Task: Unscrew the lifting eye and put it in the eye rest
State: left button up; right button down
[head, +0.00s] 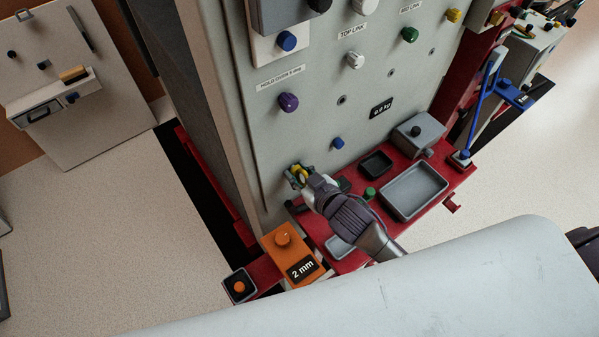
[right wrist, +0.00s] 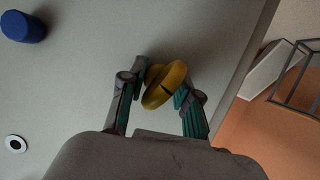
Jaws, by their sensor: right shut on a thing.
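The yellow lifting eye (right wrist: 165,85) is between the two fingers of my right gripper (right wrist: 160,88) in the right wrist view, close against the grey panel. In the head view the right gripper (head: 300,174) is at the lower left of the panel, shut on the lifting eye, which shows as a bit of yellow. Whether its thread is still in the panel is hidden. No part is marked as the eye rest; a small black tray (head: 376,165) lies on the red shelf right of the gripper. My left gripper is not in view.
The grey panel (head: 330,115) carries coloured knobs, including a blue one (head: 338,143) near the gripper. The red shelf (head: 440,187) holds a large grey tray (head: 413,213), a grey box (head: 418,132) and a green knob (head: 370,193). An orange "2 mm" block (head: 283,240) stands at lower left.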

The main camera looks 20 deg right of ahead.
jog(key=shift+w+r, duration=0.1)
jog(key=shift+r, duration=0.1)
jog(key=c, duration=0.7)
grip_release()
jog(key=shift+w+a, duration=0.1)
jog(key=shift+c, duration=0.2)
jog(key=shift+s, duration=0.35)
jog(key=f+p+v, duration=0.1)
jog(key=v, duration=1.4)
jog(key=shift+s+d+f, duration=0.2)
jog(key=shift+s+d, duration=0.05)
jog(key=shift+d, duration=0.05)
